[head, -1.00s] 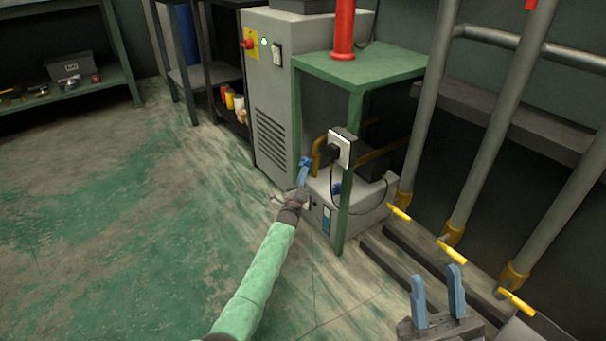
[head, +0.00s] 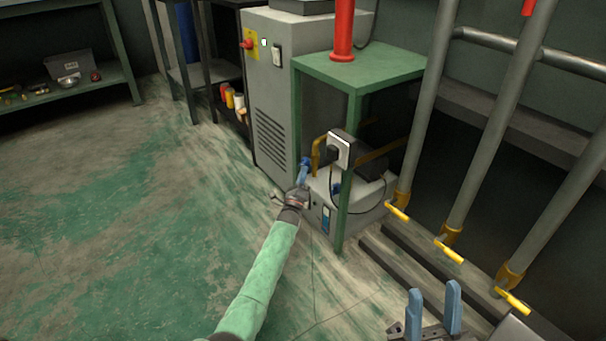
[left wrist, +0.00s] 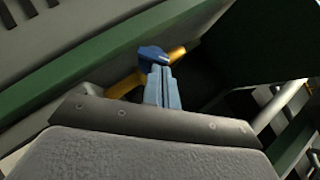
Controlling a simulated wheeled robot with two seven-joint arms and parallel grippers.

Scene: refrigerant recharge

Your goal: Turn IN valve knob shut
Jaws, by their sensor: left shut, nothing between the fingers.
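A blue valve knob (left wrist: 152,54) sits by a yellow pipe (left wrist: 125,86) in the left wrist view. In the head view the knob (head: 307,160) is small, at the left rear of a grey recharge unit (head: 373,199). No label is readable. My left gripper (left wrist: 160,70) is shut and empty, with its blue fingertips right at the knob; I cannot tell whether they touch it. The left gripper (head: 302,174) hides part of the unit's left side in the head view. A second blue knob (head: 336,188) is on the unit. My right gripper (head: 433,292) is open and empty at lower right.
A green stand (head: 370,68) rises over the unit, its front leg close to my left gripper. A black plug and white socket (head: 339,150) are on that leg. A grey cabinet (head: 273,110) stands behind. Pipes with yellow handles (head: 448,251) are at right. Floor at left is clear.

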